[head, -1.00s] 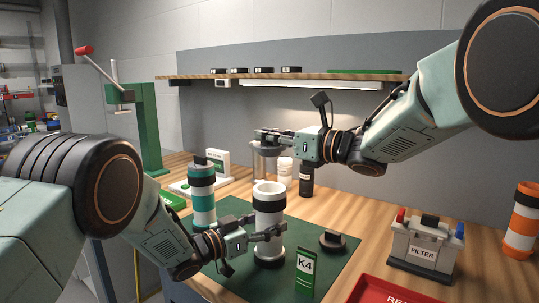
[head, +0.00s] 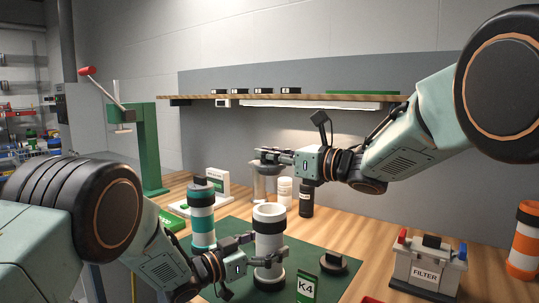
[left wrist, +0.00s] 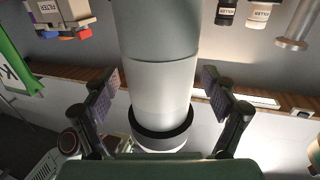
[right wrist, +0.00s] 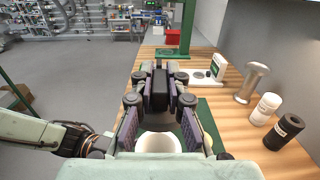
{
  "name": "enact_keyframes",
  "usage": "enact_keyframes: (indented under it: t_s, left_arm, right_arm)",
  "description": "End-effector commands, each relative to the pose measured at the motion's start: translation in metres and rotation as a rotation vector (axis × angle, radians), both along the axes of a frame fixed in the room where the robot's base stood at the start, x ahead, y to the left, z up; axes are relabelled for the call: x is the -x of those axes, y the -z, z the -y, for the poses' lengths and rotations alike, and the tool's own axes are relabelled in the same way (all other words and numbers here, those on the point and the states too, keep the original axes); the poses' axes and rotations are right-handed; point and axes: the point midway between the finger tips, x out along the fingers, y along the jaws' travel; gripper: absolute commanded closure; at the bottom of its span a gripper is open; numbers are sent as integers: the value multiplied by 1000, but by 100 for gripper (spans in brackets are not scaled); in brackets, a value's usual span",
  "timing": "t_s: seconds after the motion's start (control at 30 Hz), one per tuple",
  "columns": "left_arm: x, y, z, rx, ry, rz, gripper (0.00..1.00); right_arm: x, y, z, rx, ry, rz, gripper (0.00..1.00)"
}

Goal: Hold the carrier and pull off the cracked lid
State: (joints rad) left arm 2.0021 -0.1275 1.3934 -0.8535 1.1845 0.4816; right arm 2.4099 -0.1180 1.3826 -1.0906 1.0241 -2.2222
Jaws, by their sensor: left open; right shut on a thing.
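The carrier (head: 269,244), a white cylinder with dark bands near its base, stands upright on the green mat. Its top rim looks open. My left gripper (head: 262,251) is open, its fingers on either side of the carrier; the left wrist view shows the carrier (left wrist: 157,85) between the spread pads, with gaps. My right gripper (head: 272,157) is above and behind the carrier, shut on a small black piece (right wrist: 160,90). I cannot make out whether this is the cracked lid's knob, or any crack. A black knobbed lid (head: 334,263) lies on the mat right of the carrier.
A teal-and-white banded cylinder (head: 202,220) stands left of the carrier. A green K4 card (head: 307,288) stands in front. The filter box (head: 428,265) and an orange-white cylinder (head: 525,240) are at right. Small bottles (head: 306,200) stand behind. A shelf (head: 290,100) runs above.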

Motion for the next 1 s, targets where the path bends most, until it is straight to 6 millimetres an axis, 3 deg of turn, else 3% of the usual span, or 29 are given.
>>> enact_keyframes:
  t_s: [0.17,0.6,1.0]
  left_arm:
    - [9,0,-13,-1,-3,-1,15]
    - [62,-1,-79,3,-4,-1,15]
    - [76,0,-93,0,1,0,15]
  right_arm:
    - [0,0,0,0,0,0,100]
    - [0,0,0,0,0,0,100]
    - [0,0,0,0,0,0,100]
